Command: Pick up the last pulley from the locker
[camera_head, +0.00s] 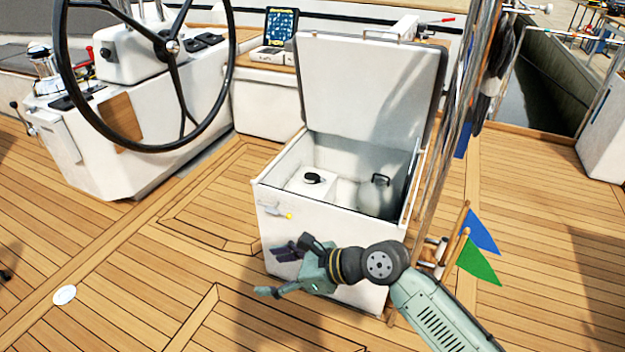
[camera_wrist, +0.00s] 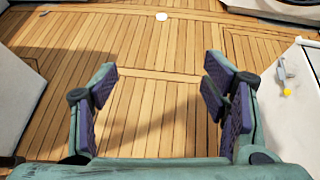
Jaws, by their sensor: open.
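The white locker (camera_head: 330,238) stands in the middle of the head view with its lid (camera_head: 370,85) raised. A small black round object (camera_head: 312,179), perhaps the pulley, sits on a raised white block in the left part of the locker. A grey rounded object (camera_head: 376,194) lies at the right inside; I cannot tell what it is. The front wall hides part of the locker floor. My gripper (camera_head: 275,272) is outside, in front of the locker and below its rim. In the wrist view my gripper (camera_wrist: 160,82) is open, with only deck between its fingers.
A steering wheel (camera_head: 172,47) and its white console stand at the left. Ropes and poles (camera_head: 462,120) rise beside the locker's right side. Blue and green flags (camera_head: 480,262) stick out near my arm. The locker front bears a latch (camera_head: 278,212).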

